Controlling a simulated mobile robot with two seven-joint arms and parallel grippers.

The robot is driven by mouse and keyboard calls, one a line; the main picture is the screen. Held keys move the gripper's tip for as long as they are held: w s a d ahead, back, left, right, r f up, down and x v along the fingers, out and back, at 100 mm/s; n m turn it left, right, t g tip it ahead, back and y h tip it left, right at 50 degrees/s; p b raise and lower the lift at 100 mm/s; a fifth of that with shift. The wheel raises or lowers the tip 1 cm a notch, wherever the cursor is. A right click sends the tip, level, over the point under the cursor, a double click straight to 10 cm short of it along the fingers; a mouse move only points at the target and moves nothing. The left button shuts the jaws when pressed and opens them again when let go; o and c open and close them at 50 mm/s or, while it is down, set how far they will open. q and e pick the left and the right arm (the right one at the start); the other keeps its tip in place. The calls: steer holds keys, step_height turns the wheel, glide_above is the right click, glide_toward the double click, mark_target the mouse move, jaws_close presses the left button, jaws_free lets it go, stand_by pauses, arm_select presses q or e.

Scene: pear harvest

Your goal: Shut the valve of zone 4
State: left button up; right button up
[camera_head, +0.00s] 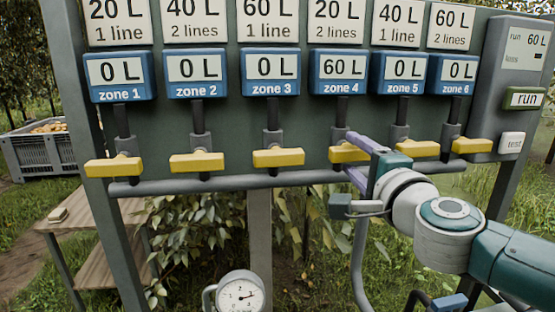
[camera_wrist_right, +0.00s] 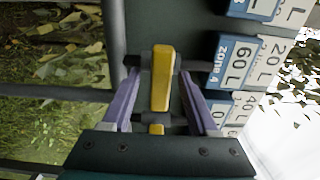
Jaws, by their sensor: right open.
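The zone 4 valve has a yellow handle (camera_head: 345,154) on a dark pipe below the blue zone 4 display (camera_head: 344,73), which reads 60 L. The handle lies level, crosswise to its upright pipe. My right gripper (camera_head: 358,160) is open, its purple fingers above and below the handle's right part. In the right wrist view the handle (camera_wrist_right: 162,78) stands between the two fingers of my right gripper (camera_wrist_right: 160,88), with gaps on both sides. Whether a finger touches it elsewhere is not clear. My left gripper is not in view.
The zone 3 handle (camera_head: 278,157) and zone 5 handle (camera_head: 417,149) flank it, also level. A grey pipe (camera_head: 230,183) runs below. A control box (camera_head: 517,75) with run and test buttons stands right. A gauge (camera_head: 240,294) and wooden bench (camera_head: 75,218) are lower left.

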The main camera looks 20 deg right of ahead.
steer(key=p+v, duration=0.1)
steer(key=v, duration=0.7)
steer(key=shift+s, duration=0.3)
